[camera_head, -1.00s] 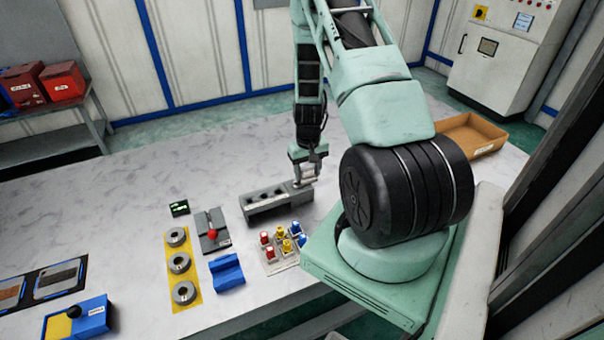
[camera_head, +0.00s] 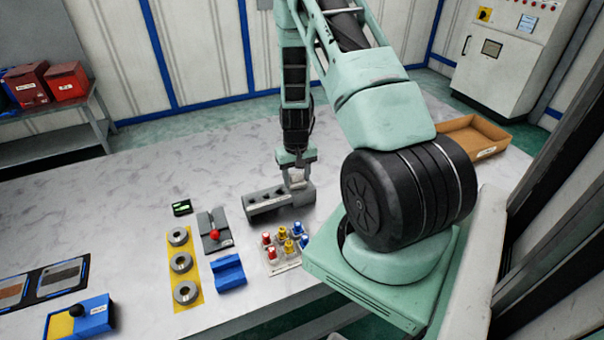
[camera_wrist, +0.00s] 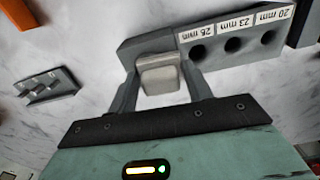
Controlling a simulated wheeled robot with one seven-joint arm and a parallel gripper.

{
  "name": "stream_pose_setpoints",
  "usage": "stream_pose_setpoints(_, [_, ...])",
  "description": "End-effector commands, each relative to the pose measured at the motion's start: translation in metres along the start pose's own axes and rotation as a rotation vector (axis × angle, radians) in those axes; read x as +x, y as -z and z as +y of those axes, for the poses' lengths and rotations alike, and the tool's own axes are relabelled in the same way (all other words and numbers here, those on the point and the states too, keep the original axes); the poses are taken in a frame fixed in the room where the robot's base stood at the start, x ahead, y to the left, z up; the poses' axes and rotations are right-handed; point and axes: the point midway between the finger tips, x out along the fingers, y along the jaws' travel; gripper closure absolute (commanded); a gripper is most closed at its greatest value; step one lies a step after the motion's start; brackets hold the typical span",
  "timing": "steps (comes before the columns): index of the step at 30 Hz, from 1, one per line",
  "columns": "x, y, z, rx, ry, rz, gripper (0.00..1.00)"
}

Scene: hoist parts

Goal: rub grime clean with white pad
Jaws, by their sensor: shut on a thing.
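My gripper (camera_head: 297,178) is shut on a pale grey-white piece (camera_wrist: 160,76) with rounded edges, seen between the two fingers in the wrist view. I cannot tell whether this piece is the white pad; no other white pad shows clearly. The gripper is over the right end of a grey gauge block (camera_head: 265,203) with several holes, also in the wrist view (camera_wrist: 218,46) with size labels. Whether the piece touches the block is unclear. At the far left lie a dark-framed brown plate (camera_head: 12,290) and a dark-framed grey plate (camera_head: 60,276); grime on them cannot be made out.
Near the block are a red-knobbed fixture (camera_head: 214,233), a blue cradle (camera_head: 228,271), a yellow strip with rings (camera_head: 194,298), and a rack of red, yellow and blue pieces (camera_head: 284,266). A blue-yellow box (camera_head: 92,318) stands front left, a brown tray (camera_head: 470,136) back right.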

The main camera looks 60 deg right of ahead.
Motion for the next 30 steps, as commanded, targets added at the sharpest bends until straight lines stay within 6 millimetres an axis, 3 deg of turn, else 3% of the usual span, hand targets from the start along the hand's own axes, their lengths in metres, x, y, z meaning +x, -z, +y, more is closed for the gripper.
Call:
stream_pose_setpoints(6, [0.001, -0.003, -0.019, -0.004, 0.003, -0.006, 0.76])
stream_pose_setpoints(17, [-0.002, -0.002, -0.019, -0.002, 0.002, -0.004, 0.76])
stream_pose_setpoints(30, [-0.042, -0.001, -0.018, 0.0, 0.001, -0.002, 0.76])
